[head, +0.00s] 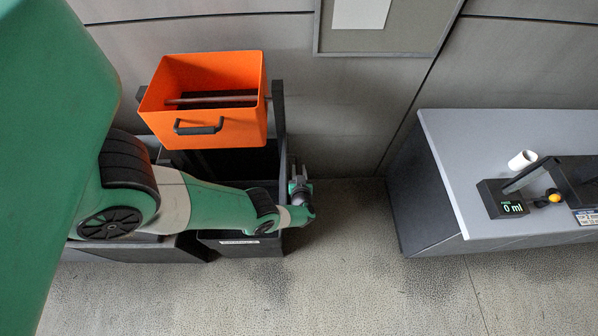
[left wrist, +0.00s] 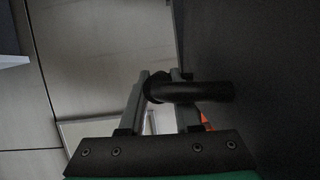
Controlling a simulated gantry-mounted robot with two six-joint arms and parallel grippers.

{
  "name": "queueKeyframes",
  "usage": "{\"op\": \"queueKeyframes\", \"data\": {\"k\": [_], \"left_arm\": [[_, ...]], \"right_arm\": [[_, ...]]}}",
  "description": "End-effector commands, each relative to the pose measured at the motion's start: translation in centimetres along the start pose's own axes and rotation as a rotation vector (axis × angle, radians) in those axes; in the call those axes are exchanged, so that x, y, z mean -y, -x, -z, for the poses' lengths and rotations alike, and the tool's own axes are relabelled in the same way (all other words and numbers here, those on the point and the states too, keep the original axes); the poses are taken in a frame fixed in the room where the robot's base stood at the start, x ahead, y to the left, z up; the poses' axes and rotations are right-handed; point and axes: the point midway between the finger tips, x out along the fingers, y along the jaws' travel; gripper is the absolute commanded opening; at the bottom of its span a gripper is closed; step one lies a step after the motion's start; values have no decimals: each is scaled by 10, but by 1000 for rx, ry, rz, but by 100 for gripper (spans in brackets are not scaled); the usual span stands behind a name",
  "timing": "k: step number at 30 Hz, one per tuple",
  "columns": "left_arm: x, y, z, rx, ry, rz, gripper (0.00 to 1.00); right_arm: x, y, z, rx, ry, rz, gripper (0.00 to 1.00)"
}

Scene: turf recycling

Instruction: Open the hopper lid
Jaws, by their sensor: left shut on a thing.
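An orange hopper (head: 203,130) with an open top and a black handle (head: 199,127) on its front stands in a dark frame (head: 279,110). My left gripper (head: 297,182) is at the right side of the dark housing below the hopper. In the left wrist view my left gripper (left wrist: 160,84) is shut on a black bar handle (left wrist: 205,92) that juts from a dark panel (left wrist: 265,70). I cannot tell from the views whether this panel is the lid. My forearm hides part of the housing. My right gripper is in neither view.
A grey-topped counter (head: 450,180) stands to the right, with a white cup (head: 522,160) and a black device with a display (head: 503,199). The floor (head: 345,250) between counter and housing is clear. A grey wall (head: 340,100) is behind.

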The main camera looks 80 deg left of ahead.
Motion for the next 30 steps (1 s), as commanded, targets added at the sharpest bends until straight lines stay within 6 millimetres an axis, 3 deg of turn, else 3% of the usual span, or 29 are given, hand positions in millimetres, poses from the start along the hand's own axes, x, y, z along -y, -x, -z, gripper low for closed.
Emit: {"op": "queueKeyframes", "data": {"k": [15,16,20,30], "left_arm": [[2,-1,-4,8,2,6,0],[2,-1,-4,8,2,6,35],[1,-1,-3,6,2,5,58],[0,2,0,3,1,3,61]], "right_arm": [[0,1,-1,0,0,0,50],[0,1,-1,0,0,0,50],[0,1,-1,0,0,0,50],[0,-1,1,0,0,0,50]]}}
